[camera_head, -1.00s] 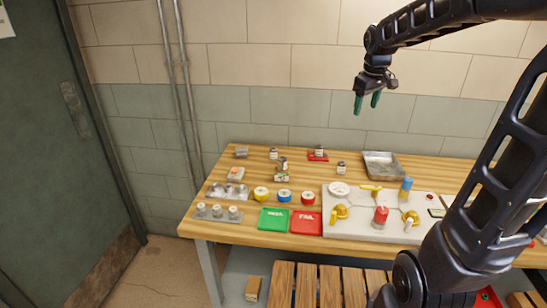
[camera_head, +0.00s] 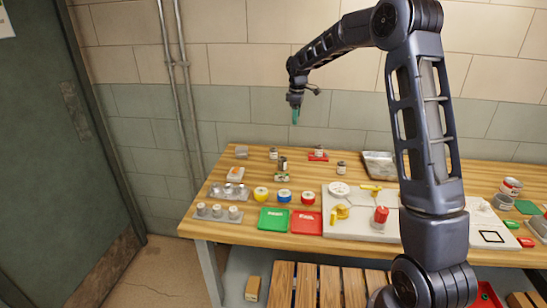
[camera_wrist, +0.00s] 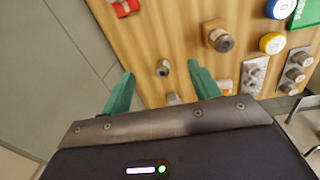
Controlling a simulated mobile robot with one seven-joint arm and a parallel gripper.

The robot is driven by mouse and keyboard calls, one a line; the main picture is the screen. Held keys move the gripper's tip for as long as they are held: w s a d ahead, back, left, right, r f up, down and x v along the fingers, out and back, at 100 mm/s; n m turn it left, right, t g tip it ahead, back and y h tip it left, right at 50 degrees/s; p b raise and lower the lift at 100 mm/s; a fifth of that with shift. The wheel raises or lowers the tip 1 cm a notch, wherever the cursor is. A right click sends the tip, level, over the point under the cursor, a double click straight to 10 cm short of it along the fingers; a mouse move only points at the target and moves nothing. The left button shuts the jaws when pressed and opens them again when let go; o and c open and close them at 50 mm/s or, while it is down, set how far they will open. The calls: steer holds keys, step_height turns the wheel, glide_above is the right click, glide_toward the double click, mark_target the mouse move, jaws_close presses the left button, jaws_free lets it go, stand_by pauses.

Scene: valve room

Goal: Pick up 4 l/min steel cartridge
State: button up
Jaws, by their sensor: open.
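Several small steel cartridges with pale labels stand on the wooden table; their flow markings are too small to read, so I cannot tell which is 4 l/min. In the head view one stands at the back left (camera_head: 273,154), one on a dark base (camera_head: 283,164), one on a red pad (camera_head: 319,150) and one further right (camera_head: 341,168). My gripper (camera_head: 295,116) is open and empty, pointing down well above the table's back edge. In the wrist view its green fingers (camera_wrist: 160,72) are spread, with a small cartridge (camera_wrist: 163,68) appearing between the tips, apart from them.
Racks with cylinders (camera_head: 217,217), yellow, blue and red rolls (camera_head: 284,196), a green tray (camera_head: 273,219) and a red tray (camera_head: 306,223) lie at the front. A fixture board (camera_head: 345,228) and metal tray (camera_head: 378,158) stand to the right. The wall is close behind the table.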

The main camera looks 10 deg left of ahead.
mark_target(273, 148)
steer(key=w+a+f+n, duration=0.1)
steer(key=a+f, duration=0.2)
steer(key=w+a+f+n, duration=0.1)
steer(key=a+f, duration=0.2)
steer(key=f, duration=0.1)
steer(key=w+a+f+n, duration=0.1)
steer(key=w+a+f, duration=0.1)
steer(key=a+f, duration=0.1)
steer(key=shift+a+f+g, duration=0.3)
steer(key=shift+a+g, duration=0.1)
steer(key=shift+a, duration=0.15)
steer(key=f, duration=1)
steer(key=shift+a+f, duration=0.2)
steer(key=shift+f, duration=0.15)
steer(key=shift+r, duration=0.1)
steer(key=c, duration=1.2)
